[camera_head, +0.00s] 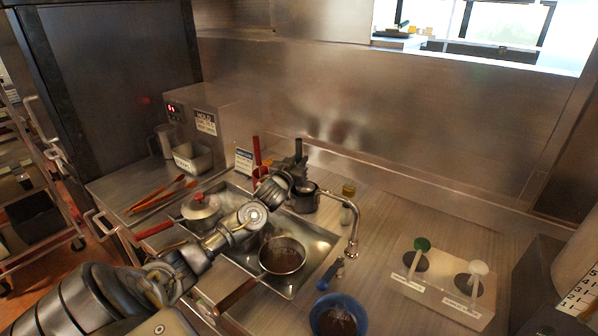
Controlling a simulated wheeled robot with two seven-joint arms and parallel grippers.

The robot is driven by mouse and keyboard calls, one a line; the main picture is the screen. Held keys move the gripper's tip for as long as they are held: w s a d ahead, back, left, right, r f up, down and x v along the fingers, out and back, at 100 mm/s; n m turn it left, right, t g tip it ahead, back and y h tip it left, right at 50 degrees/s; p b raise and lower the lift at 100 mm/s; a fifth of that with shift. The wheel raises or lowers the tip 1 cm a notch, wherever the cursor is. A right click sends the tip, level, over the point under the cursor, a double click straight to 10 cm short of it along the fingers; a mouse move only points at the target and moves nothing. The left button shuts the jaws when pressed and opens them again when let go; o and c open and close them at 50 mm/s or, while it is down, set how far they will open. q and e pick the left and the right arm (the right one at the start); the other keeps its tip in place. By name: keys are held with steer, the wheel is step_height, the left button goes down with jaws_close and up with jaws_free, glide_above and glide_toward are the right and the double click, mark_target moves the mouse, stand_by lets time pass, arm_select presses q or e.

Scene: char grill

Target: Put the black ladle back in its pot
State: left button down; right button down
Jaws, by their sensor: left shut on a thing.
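My left gripper (290,170) reaches over the counter above the sink area, its arm coming in from the lower left. It is shut on what looks like the black ladle; a dark upright piece shows at the gripper, and the rest is too small and covered to make out. A small metal pot (305,198) stands just right of and below the gripper. An open saucepan (282,258) with dark brown contents and a long brown handle sits nearer me. I cannot tell which pot is the ladle's. My right gripper is not in view.
A lidded pot (201,208) with a red handle stands left of my arm. A curved tap (354,222) rises right of the small pot. A blue bowl (338,316) is in front. A white holder (442,284) bears a green and a white ladle.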

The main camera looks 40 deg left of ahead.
arm_select(q)
steer(key=shift+s+f, duration=0.1)
steer(key=shift+f, duration=0.1)
step_height(320, 180, down, 2)
steer(key=shift+f+p, duration=0.2)
steer(key=shift+p, duration=0.25)
steer(key=shift+f, duration=0.45)
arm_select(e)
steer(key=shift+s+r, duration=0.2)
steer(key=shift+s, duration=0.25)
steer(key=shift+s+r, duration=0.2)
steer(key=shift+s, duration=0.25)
arm_select(q)
steer(key=c, duration=1.3)
jaws_free()
steer(key=shift+f, duration=0.1)
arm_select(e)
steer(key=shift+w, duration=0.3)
